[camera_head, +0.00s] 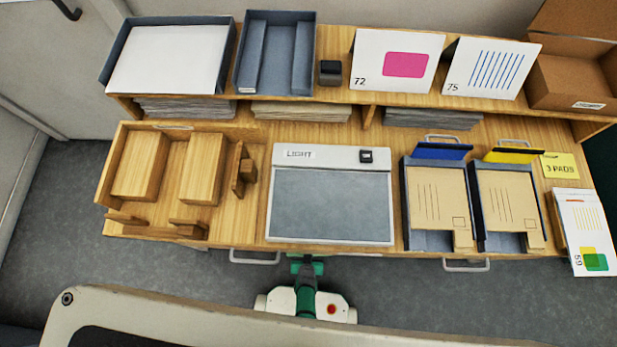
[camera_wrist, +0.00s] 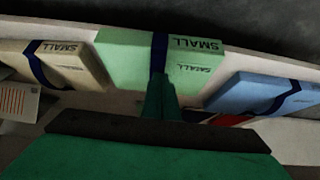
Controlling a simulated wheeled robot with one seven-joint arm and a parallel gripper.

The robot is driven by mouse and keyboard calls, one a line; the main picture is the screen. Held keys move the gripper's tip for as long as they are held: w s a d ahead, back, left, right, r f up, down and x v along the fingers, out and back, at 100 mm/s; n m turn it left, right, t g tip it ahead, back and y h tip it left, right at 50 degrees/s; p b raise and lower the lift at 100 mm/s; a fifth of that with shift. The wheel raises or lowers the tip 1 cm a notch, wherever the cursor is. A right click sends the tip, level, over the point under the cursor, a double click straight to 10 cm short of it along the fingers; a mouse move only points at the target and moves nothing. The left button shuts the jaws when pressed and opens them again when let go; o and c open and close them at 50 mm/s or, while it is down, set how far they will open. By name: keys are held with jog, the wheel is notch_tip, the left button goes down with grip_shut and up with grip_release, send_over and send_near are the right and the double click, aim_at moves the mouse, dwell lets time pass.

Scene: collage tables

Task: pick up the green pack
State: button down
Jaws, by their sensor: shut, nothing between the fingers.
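The green pack (camera_wrist: 128,55) shows in the wrist view, at the upper middle. It is a pale green box marked SMALL, with a dark blue band around its middle. It lies on a light surface between a beige pack and a blue pack. My gripper (camera_wrist: 159,84) points at the band from the near side. Its fingers are shut, with nothing between them, and overlap the pack's near edge in the picture. I cannot tell whether they touch it. The green pack is not visible in the head view.
A beige pack (camera_wrist: 78,75) lies left of the green one, and a blue pack (camera_wrist: 245,92) lies right. In the head view, a wooden desk (camera_head: 253,225) holds trays, a light pad (camera_head: 330,205) and cards. Grey floor (camera_head: 130,290) lies before it.

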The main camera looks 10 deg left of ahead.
jog(key=shift+r, duration=0.8)
jog(key=shift+s+r, duration=0.15)
jog(key=shift+s, duration=0.15)
jog(key=s, duration=1.1)
jog(key=w+g, duration=0.1)
jog(key=w, duration=0.4)
jog(key=w+g, duration=0.2)
jog(key=w, duration=0.3)
jog(key=w+g, duration=0.2)
jog(key=w, duration=0.3)
jog(key=shift+w+d, duration=0.1)
jog(key=shift+w, duration=0.25)
jog(key=shift+w+f, duration=0.25)
jog(key=shift+f, duration=0.65)
jog(key=shift+s, duration=0.1)
